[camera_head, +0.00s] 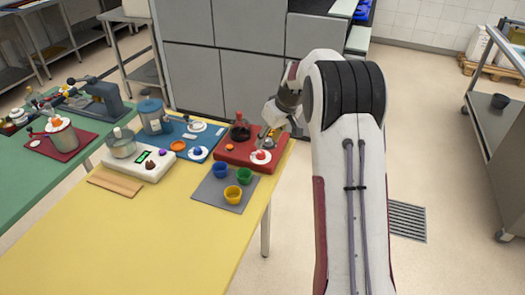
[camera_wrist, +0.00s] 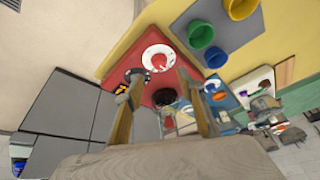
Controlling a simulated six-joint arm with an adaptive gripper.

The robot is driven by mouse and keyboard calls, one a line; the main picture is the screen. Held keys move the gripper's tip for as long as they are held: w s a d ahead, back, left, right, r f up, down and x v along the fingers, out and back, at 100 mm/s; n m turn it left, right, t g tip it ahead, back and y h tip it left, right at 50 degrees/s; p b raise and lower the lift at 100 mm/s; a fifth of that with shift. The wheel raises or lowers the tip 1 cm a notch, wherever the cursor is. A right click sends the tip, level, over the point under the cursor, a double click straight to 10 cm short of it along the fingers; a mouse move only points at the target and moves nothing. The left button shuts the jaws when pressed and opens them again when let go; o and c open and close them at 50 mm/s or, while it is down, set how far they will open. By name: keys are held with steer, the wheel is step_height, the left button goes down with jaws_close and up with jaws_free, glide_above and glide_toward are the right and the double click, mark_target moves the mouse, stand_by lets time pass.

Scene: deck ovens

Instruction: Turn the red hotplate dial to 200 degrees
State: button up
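The red hotplate (camera_head: 226,157) sits at the right end of the yellow table; its red body (camera_wrist: 130,55) fills the middle of the wrist view. Its red dial (camera_head: 261,155) stands on a white round scale at the front right corner. In the wrist view the red dial (camera_wrist: 159,61) lies just beyond my fingertips; the scale marks are too small to read. My gripper (camera_head: 272,135) is above the right part of the hotplate, close to the dial. In the wrist view my gripper (camera_wrist: 159,77) has its two fingers apart with nothing between the tips.
A dark flask (camera_head: 240,131) stands on the hotplate. A grey mat (camera_head: 211,193) with blue, green and yellow cups lies in front. To the left are a blue device (camera_head: 184,132) and a white device (camera_head: 140,169) with a metal pot. The yellow table's front is clear.

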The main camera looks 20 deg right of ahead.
mark_target(261, 153)
steer(key=shift+n, duration=0.6)
steer(key=shift+f, duration=0.1)
steer(key=shift+x, duration=3.8)
steer(key=c, duration=1.1)
